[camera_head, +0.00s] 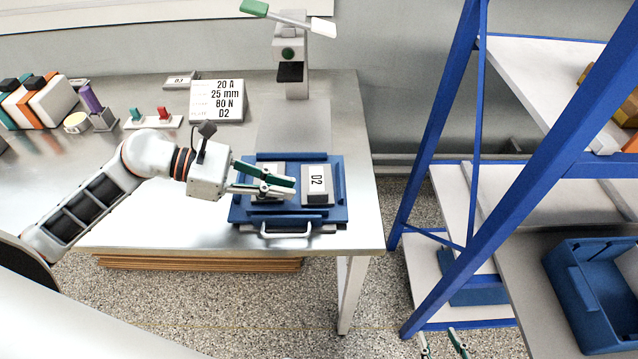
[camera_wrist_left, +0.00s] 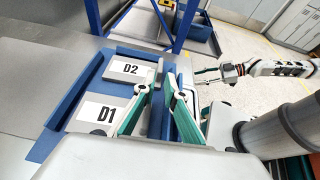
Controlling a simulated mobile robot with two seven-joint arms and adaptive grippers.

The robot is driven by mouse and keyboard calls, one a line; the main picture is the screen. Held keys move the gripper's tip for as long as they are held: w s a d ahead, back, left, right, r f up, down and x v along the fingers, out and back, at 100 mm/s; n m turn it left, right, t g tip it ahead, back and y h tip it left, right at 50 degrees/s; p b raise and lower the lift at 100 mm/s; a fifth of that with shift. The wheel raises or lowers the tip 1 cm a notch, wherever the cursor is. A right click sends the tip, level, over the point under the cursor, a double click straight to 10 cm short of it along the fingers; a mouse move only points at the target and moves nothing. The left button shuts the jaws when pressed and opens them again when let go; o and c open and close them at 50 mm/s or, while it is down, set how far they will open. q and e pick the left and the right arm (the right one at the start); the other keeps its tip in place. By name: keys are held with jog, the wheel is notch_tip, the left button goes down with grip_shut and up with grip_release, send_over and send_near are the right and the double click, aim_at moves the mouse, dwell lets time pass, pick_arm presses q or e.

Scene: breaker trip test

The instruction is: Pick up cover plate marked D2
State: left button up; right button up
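The cover plate marked D2 (camera_head: 317,181) is a light grey block with a white label. It lies in the right part of a blue tray (camera_head: 335,215) and also shows in the left wrist view (camera_wrist_left: 130,69). A plate marked D1 (camera_wrist_left: 100,114) lies beside it, partly hidden by my left gripper in the head view. My left gripper (camera_head: 293,187) is over the tray above the D1 side, its green fingers apart, pointing toward D2, with nothing visibly held. My right gripper (camera_head: 443,345) is at the bottom edge of the head view, fingers apart and empty, away from the table.
A card (camera_head: 217,100) reading 20 A, 25 mm, 80 N, D2 stands behind the tray. A lever device (camera_head: 291,60) stands at the back. A blue-framed shelf (camera_head: 455,190) stands right, with a gap from the table.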

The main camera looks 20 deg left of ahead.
aim_at(309, 193)
pick_arm(q)
jog(key=shift+w+d, duration=0.15)
jog(key=shift+d, duration=0.35)
jog(key=shift+f+p+x, duration=0.25)
jog(key=shift+p+x, duration=0.15)
jog(key=shift+x, duration=2.4)
jog(key=shift+a, duration=0.15)
grip_shut()
jog(key=shift+r, duration=0.15)
